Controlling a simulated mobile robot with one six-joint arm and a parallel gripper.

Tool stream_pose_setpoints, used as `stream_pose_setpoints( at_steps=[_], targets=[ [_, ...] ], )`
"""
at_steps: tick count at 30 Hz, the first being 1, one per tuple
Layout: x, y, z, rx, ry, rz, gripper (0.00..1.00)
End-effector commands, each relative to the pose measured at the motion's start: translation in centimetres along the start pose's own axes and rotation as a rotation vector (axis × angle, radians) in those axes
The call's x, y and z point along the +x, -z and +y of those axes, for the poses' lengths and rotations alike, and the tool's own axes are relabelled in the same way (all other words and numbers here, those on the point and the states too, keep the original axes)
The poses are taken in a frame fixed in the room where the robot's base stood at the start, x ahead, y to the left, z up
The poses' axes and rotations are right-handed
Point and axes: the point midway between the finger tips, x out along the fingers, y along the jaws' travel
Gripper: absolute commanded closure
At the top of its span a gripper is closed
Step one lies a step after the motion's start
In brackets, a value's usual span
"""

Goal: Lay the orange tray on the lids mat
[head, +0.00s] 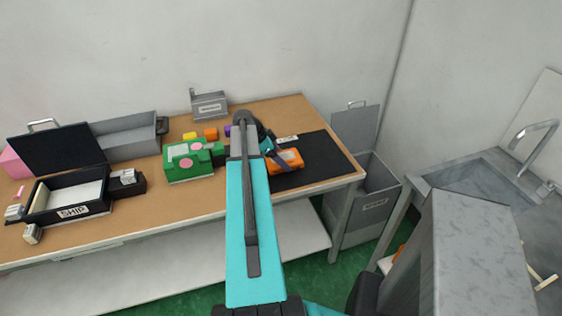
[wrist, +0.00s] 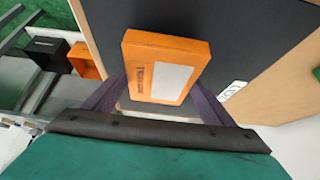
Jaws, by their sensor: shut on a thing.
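The orange tray (head: 288,161), flat with a pale label panel on its face, is over the black mat at the right of the table. In the wrist view the orange tray (wrist: 168,65) sits between the two dark fingers of my gripper (wrist: 158,98), which is shut on it. My gripper (head: 271,150) is partly hidden by my arm in the head view. The lids mat (head: 325,165) is a black rectangle with a small white label at its back edge; the mat (wrist: 240,35) also fills the upper wrist view. I cannot tell whether the tray touches the mat.
A green box (head: 188,162) with pink dots stands left of my arm, with small coloured blocks (head: 210,134) behind it. An open black SHIP box (head: 70,198) is at the left. A grey lidded bin (head: 370,203) stands beyond the table's right end. Most of the mat is clear.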

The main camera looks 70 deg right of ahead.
Motion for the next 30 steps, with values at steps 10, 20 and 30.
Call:
stream_pose_setpoints(
  at_steps=[10,20,30],
  targets=[
    [2.0,-1.1,0.0,0.001,-0.001,0.000,0.50],
    [2.1,-1.2,0.0,0.001,0.000,0.001,0.50],
    [2.2,-1.3,0.0,0.001,0.000,0.000,0.04]
  ],
)
